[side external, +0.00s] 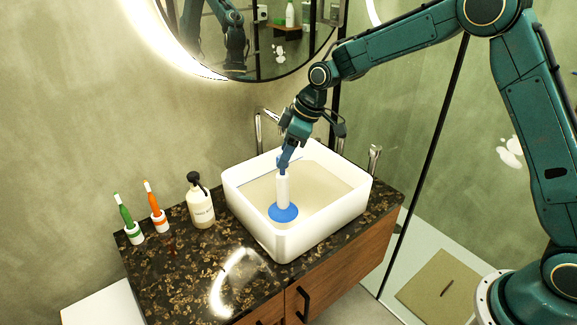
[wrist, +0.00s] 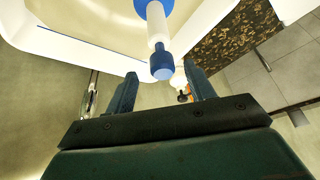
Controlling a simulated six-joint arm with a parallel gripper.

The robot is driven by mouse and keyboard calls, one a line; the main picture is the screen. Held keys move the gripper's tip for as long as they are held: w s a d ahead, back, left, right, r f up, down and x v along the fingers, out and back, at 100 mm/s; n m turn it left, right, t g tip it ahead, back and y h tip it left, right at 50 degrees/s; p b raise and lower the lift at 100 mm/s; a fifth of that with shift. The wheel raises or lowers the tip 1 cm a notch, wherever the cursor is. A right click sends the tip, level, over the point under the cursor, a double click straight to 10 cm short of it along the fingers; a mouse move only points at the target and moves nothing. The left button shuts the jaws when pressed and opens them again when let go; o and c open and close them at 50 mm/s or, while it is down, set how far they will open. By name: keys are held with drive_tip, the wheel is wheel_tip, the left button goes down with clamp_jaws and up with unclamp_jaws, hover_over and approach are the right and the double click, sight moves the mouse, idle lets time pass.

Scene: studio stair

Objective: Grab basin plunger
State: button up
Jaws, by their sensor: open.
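The basin plunger (side external: 283,192) stands upright in the white basin (side external: 290,240), with a white handle, a blue cap on top and a blue cup at the bottom. In the wrist view, the plunger (wrist: 158,28) shows with its blue cap toward my gripper (wrist: 160,85). My gripper (side external: 287,160) is just above the plunger's top in the side view. Its two fingers are apart, on either side of the cap's line in the wrist view. Whether a finger touches the cap cannot be told.
A tap (side external: 262,130) rises behind the basin. A round mirror (side external: 275,70) hangs above.

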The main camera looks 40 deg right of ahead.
drive_tip(key=shift+f, duration=0.15)
drive_tip(key=shift+x, duration=2.45)
drive_tip(key=shift+s+a, duration=0.1)
drive_tip(key=shift+s, duration=0.1)
clamp_jaws()
